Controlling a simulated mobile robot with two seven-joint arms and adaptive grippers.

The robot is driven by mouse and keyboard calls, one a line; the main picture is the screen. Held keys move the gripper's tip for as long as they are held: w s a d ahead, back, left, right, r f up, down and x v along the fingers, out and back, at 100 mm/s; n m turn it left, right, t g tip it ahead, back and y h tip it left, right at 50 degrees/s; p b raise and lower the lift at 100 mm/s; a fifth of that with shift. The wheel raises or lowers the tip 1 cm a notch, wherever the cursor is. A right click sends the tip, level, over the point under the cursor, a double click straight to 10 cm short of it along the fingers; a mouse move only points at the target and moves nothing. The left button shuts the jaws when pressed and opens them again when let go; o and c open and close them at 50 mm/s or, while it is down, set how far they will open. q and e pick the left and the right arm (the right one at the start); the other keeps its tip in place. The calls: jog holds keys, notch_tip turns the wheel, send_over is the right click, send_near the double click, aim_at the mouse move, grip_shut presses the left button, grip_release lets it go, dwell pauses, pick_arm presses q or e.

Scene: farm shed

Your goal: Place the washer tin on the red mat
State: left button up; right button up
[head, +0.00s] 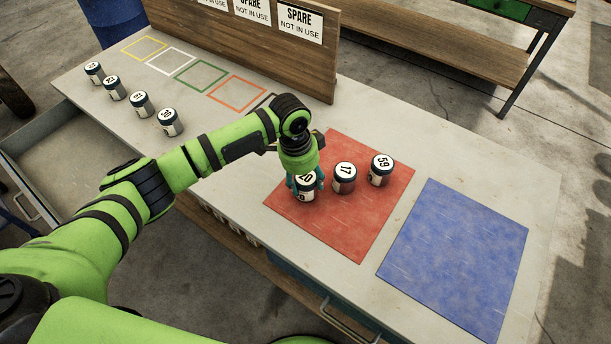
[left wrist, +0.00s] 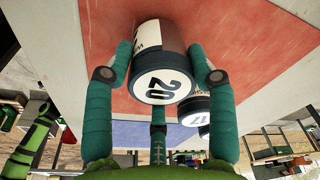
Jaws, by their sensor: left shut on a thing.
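The red mat (head: 345,228) lies on the bench, and it fills the upper part of the left wrist view (left wrist: 255,30). My left gripper (head: 305,184) is shut on a tin numbered 20 (head: 306,190) over the left part of the red mat. In the left wrist view the fingers of my left gripper (left wrist: 160,75) stand on both sides of this tin (left wrist: 162,70). Whether its base touches the mat is hard to tell. Tin 17 (head: 344,178) and tin 59 (head: 381,170) stand upright on the red mat to its right. My right gripper is not seen.
A blue mat (head: 455,258) lies empty to the right. Several numbered tins, one of them tin (head: 170,123), stand in a row at the far left. Coloured outlines (head: 200,75) and a wooden board (head: 265,45) line the back. An open drawer (head: 75,150) is at the left.

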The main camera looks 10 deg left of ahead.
aim_at(299, 178)
pick_arm(q)
jog(key=shift+f, duration=0.15)
jog(key=o, duration=1.2)
jog(key=shift+f, duration=0.15)
jog(key=shift+o, duration=0.2)
notch_tip(299, 178, up, 12)
jog(key=a+b, duration=0.1)
jog(key=b, duration=0.1)
jog(key=shift+s+a, duration=0.25)
jog(key=shift+s, duration=0.1)
